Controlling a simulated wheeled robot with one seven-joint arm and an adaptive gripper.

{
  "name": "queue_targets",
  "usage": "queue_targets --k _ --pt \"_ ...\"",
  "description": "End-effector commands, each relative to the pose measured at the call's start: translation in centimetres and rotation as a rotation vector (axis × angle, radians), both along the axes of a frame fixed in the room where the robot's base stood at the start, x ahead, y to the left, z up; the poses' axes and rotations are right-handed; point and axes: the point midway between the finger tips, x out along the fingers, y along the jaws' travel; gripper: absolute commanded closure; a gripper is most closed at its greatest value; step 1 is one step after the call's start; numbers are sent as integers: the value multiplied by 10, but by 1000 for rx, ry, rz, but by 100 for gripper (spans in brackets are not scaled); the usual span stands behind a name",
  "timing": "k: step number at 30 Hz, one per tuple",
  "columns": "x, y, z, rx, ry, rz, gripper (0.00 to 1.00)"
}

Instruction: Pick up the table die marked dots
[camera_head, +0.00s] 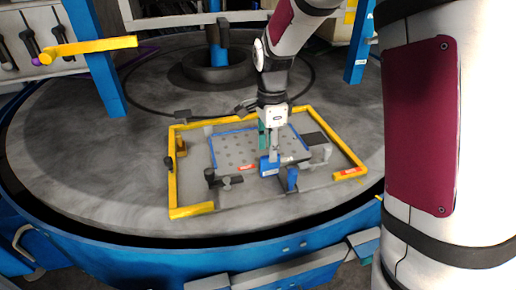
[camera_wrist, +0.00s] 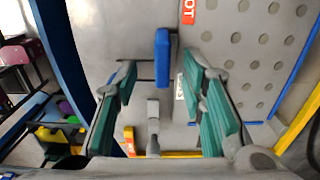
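The die is a grey plate with rows of round dots and a blue edge strip; its dotted face (camera_head: 237,150) lies flat inside a yellow frame in the head view. The dotted face (camera_wrist: 250,45) also fills the upper right of the wrist view. A red label (camera_wrist: 188,11) beside it shows the letters "OT", the rest cut off. My gripper (camera_head: 268,150) points down over the die's front edge. In the wrist view my gripper (camera_wrist: 160,68) is open, its teal fingers on either side of a blue upright block (camera_wrist: 162,58) and a grey post. I cannot tell whether they touch.
The yellow frame (camera_head: 172,185) surrounds the die on a round grey turntable (camera_head: 100,170) with a blue rim. Small clamps and a blue peg (camera_head: 292,178) stand at the die's front edge. A blue post with a yellow bar (camera_head: 95,46) rises at left. The turntable's left side is clear.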

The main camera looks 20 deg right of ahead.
Motion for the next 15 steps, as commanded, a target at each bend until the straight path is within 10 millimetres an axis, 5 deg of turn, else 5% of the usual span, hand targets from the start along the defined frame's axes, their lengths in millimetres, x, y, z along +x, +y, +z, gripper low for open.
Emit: queue_targets --k 15 --pt "3 -4 -53 -1 -1 0 62"
